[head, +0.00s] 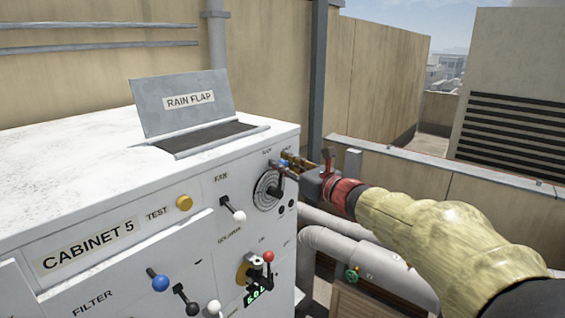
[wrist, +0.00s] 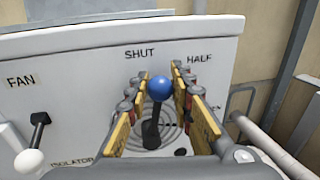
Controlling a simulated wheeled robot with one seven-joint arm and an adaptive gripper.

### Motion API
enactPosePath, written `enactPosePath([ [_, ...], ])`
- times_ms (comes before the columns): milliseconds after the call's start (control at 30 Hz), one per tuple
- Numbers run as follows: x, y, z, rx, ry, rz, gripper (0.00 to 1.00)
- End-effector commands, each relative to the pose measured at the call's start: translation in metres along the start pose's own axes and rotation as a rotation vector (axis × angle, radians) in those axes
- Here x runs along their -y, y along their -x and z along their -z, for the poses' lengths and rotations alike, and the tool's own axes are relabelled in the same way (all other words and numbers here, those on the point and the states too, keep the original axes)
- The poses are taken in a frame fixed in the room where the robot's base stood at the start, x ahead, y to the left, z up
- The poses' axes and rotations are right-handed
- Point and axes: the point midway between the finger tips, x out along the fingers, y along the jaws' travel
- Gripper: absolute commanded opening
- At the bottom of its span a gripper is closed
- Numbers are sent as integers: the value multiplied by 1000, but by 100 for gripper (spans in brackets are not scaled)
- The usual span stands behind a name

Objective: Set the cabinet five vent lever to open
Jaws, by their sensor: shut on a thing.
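The vent lever, with a blue ball knob (wrist: 160,88) on a black stem, stands on the white front of cabinet five (head: 88,244). It points mostly up, near the SHUT mark (wrist: 140,52) and left of the HALF mark (wrist: 199,57). A third mark at right is mostly hidden by a finger. In the wrist view my gripper (wrist: 158,95) has its yellow fingers on either side of the knob and stem, shut on the lever. In the head view my gripper (head: 291,161) reaches the round vent dial (head: 267,191) from the right and partly covers the lever.
A fan lever with a white knob (head: 238,216) is left of the dial. A red-knobbed lever (head: 267,257) and a blue-knobbed one (head: 160,283) are lower. The rain flap (head: 183,103) stands raised on top. Grey pipes (head: 345,250) run right of the cabinet.

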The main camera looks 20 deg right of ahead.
Motion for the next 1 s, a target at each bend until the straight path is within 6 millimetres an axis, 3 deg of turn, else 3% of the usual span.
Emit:
enactPosePath([
  [167, 0, 0, 0, 0, 0, 0, 0],
  [733, 1, 0, 0, -1, -6, 0, 0],
  [1000, 8, -2, 2, -19, -93, 1, 0],
])
